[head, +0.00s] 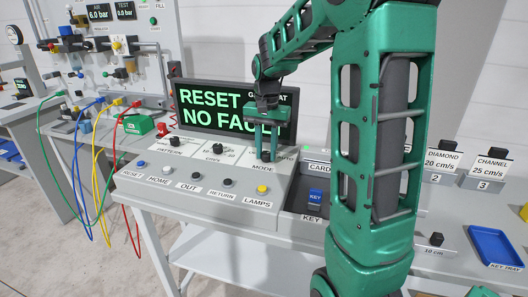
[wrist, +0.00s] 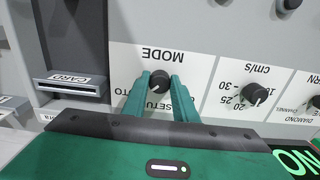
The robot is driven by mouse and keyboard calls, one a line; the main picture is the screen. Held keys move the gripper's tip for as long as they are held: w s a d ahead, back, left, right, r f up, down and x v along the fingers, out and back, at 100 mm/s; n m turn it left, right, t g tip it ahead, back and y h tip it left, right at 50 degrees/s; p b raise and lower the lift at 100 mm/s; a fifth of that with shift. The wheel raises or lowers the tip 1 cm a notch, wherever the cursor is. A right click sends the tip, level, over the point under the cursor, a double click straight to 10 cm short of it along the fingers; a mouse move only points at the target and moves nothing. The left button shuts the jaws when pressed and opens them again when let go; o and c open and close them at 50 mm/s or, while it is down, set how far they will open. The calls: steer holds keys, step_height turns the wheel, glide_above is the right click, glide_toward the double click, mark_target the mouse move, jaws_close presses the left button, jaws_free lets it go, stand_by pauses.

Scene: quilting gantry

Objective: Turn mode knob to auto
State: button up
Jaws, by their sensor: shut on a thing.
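Part of a SETUP label shows between the fingers, and the end "TO" of another label shows beside the left finger. I cannot tell where the knob points.
The display (head: 222,108) reads RESET and NO FAULT, partly behind my arm. A row of buttons, with a yellow lamps button (head: 262,189), runs along the console front. A blue key (head: 315,195) sits right of the panel. The speed knob (wrist: 254,93) is near my fingers.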

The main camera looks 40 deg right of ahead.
mark_target(265, 153)
steer(key=shift+w+a+r, duration=0.1)
steer(key=shift+w+a, duration=0.05)
steer(key=o, duration=1)
steer(key=shift+o, duration=0.2)
step_height(265, 153, up, 11)
steer(key=shift+f, duration=0.2)
